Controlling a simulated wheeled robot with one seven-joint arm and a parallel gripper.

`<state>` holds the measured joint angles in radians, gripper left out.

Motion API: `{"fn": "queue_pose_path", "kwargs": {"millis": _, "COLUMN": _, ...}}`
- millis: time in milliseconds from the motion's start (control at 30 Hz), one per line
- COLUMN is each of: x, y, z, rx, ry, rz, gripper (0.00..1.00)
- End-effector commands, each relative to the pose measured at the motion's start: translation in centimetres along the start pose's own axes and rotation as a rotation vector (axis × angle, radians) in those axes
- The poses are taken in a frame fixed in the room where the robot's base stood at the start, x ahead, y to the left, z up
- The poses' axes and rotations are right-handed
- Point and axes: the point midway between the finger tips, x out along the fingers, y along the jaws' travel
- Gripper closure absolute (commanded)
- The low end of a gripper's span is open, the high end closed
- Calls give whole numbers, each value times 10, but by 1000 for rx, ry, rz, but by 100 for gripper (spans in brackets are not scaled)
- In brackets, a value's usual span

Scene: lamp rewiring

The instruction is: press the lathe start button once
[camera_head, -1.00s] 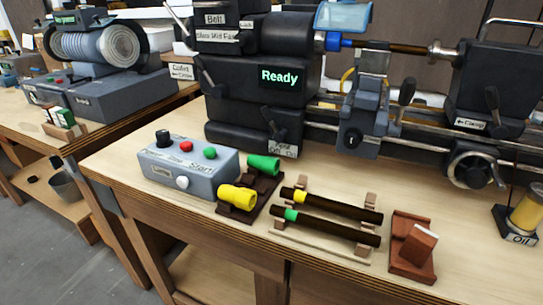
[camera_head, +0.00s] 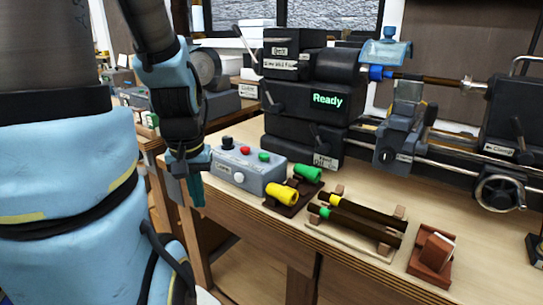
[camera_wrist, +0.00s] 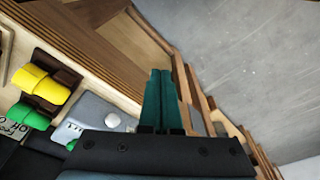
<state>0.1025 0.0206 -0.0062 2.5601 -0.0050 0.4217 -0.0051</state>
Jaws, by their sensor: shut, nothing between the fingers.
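The grey control box (camera_head: 262,180) stands at the lathe bench's front left. Its top has a black knob (camera_head: 227,142), a red button (camera_head: 245,151) and, rightmost, a green button (camera_head: 264,157); a white knob (camera_head: 239,177) is on its front. In the earlier head view the green button's label reads Start. My gripper (camera_head: 197,198) is shut and empty, pointing down just left of the box, apart from the buttons. In the wrist view my green fingers (camera_wrist: 160,72) are together, beside the box (camera_wrist: 92,108); a green button (camera_wrist: 70,145) shows at its edge, partly hidden.
The lathe (camera_head: 305,100) behind the box shows Ready. The bench's front edge is near my gripper.

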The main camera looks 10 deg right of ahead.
Motion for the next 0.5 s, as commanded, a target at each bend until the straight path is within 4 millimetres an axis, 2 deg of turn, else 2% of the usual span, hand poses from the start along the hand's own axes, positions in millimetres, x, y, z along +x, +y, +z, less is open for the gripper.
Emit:
{"fn": "queue_pose_path", "kwargs": {"millis": 133, "x": -3, "y": 3, "z": -3, "rx": 3, "ry": -7, "rz": -5, "gripper": 100}}
{"fn": "queue_pose_path", "kwargs": {"millis": 267, "x": -14, "y": 15, "z": -16, "rx": 6, "ry": -42, "rz": -40, "gripper": 100}}
{"fn": "queue_pose_path", "kwargs": {"millis": 367, "x": -28, "y": 30, "z": -34, "rx": 4, "ry": -72, "rz": -110, "gripper": 100}}
{"fn": "queue_pose_path", "kwargs": {"millis": 500, "x": -50, "y": 55, "z": -68, "rx": -13, "ry": -63, "rz": -269, "gripper": 100}}
